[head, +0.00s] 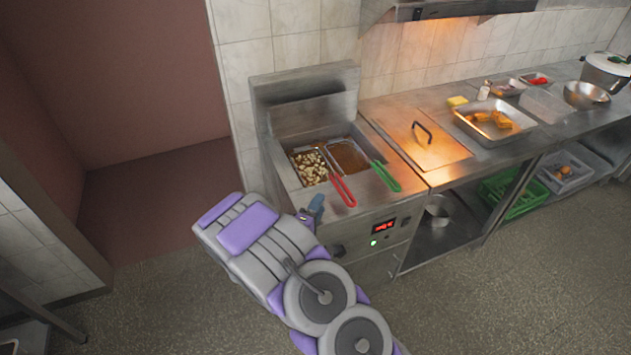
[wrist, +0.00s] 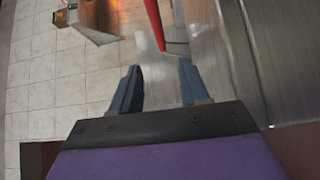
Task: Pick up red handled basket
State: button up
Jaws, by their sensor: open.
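The red handled basket (head: 310,168) sits in the left well of the fryer (head: 290,193) and holds pale, chunky food. Its red handle (head: 342,190) sticks out over the fryer's front edge. In the wrist view the red handle (wrist: 154,22) shows at the top, ahead of my fingertips and between their lines. My gripper (wrist: 160,75) is open, its two blue-grey fingers apart with nothing between them. In the head view my gripper (head: 314,208) is just left of the red handle, near the fryer's front, partly hidden by my arm.
A green handle (head: 385,176) belongs to a second basket in the right well, close to the red one. A metal lid (head: 424,140) lies on the counter to the right. Trays and bowls stand farther right. The floor (head: 490,290) in front is clear.

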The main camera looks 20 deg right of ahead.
aim_at(334, 185)
jog(key=b+x, duration=0.1)
jog(key=x, duration=0.7)
jog(key=shift+f+b, duration=0.1)
jog(key=shift+b, duration=0.25)
jog(key=shift+s+d+b+x, duration=0.1)
jog(key=shift+b+x, duration=0.4)
jog(key=shift+x, duration=0.9)
jog(key=shift+s+d+b+x, duration=0.15)
jog(key=shift+b+x, duration=0.3)
jog(key=shift+x, duration=0.95)
jog(key=shift+c, duration=0.2)
jog(key=shift+a+f, duration=0.1)
grip_shut()
